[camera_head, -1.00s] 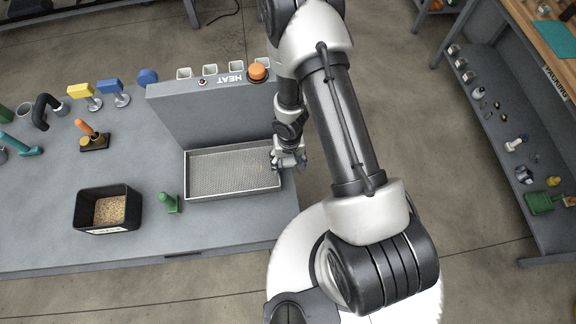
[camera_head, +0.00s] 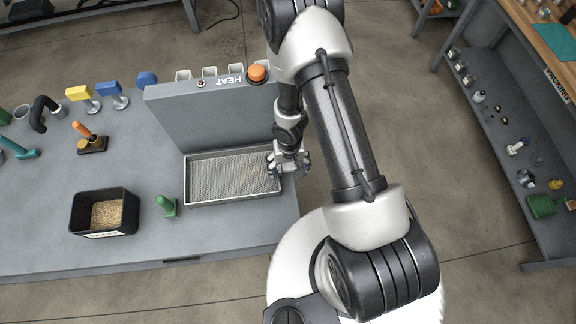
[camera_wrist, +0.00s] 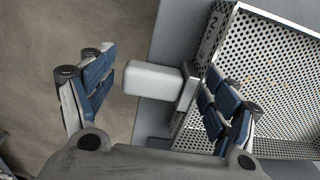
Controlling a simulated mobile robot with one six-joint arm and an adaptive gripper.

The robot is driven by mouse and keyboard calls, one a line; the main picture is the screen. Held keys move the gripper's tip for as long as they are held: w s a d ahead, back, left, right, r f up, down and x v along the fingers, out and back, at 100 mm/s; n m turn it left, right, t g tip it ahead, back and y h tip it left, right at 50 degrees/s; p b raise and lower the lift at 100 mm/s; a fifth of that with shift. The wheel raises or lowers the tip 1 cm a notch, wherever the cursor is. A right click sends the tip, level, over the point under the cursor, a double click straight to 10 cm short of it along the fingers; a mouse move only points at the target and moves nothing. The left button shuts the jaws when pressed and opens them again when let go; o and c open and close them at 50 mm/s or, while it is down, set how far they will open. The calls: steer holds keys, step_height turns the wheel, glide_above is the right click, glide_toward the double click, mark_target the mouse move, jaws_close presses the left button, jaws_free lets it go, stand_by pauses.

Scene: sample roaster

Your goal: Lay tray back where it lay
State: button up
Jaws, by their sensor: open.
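The tray (camera_head: 222,188) is a shallow perforated metal tray lying on the grey bench in front of the roaster panel. A few light brown bits lie in its right part. In the wrist view its perforated wall (camera_wrist: 221,50) stands at the right, and a pale block-like handle (camera_wrist: 153,79) sticks out from it. My gripper (camera_head: 283,171) is at the tray's right end. In the wrist view my gripper (camera_wrist: 158,95) has its fingers spread on either side of the handle, with a clear gap to the left finger. The right finger overlaps the tray's near edge in the picture.
A black bin (camera_head: 78,212) of grains and a green knob (camera_head: 167,207) stand left of the tray. The grey panel (camera_head: 212,120) with an orange button (camera_head: 257,73) rises behind it. The bench's right edge lies close by, with open floor beyond.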

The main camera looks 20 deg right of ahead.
steer(key=w+d+r+t+h+p, duration=0.15)
steer(key=r+p, duration=0.45)
steer(key=r, duration=1.4)
steer(key=w+d+r+t+p, duration=0.1)
steer(key=w+d+r+p, duration=0.35)
steer(key=r, duration=1.45)
steer(key=s+a+r+t, duration=0.1)
steer(key=s+a+r, duration=0.1)
steer(key=s+r, duration=0.7)
steer(key=s+a+r+n+t+y+p, duration=0.1)
steer(key=s+a+r, duration=0.1)
steer(key=s+r, duration=0.7)
steer(key=s, duration=0.3)
steer(key=shift+r+n+p, duration=0.15)
steer(key=shift+n+p, duration=0.15)
